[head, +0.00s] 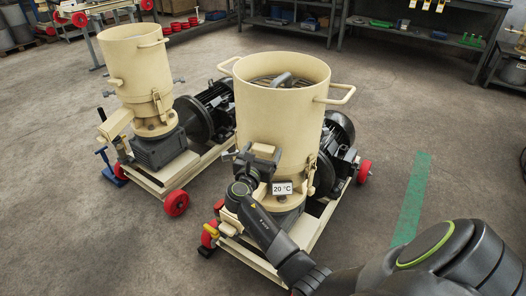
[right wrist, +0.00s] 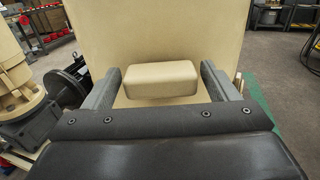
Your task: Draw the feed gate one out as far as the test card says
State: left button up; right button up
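A cream pellet mill (head: 278,110) stands in the middle of the head view. A cream block, seemingly a feed gate's handle (head: 264,150), sticks out low on its front. My right gripper (head: 258,160) is at this block. In the right wrist view the block (right wrist: 161,80) lies between the two spread fingers of the gripper (right wrist: 161,86), with what look like thin gaps at both sides. Contact cannot be told for sure. A white plate (head: 282,188) below reads "20 °C". No gate number or readable test card shows. My left gripper is out of view.
A second cream mill (head: 137,75) on a red-wheeled frame stands to the left. A black motor (head: 340,140) sits behind the middle mill. Shelving and a bench (head: 400,30) line the back. The floor to the right, with a green stripe (head: 411,200), is clear.

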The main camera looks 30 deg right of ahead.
jog(key=c, duration=1.2)
jog(key=shift+s+a+p, duration=0.35)
jog(key=shift+a+p, duration=0.05)
jog(key=shift+p, duration=0.15)
jog(key=shift+s+a, duration=0.25)
jog(key=shift+a, duration=0.15)
jog(key=o, duration=1.3)
jog(key=shift+o, duration=0.3)
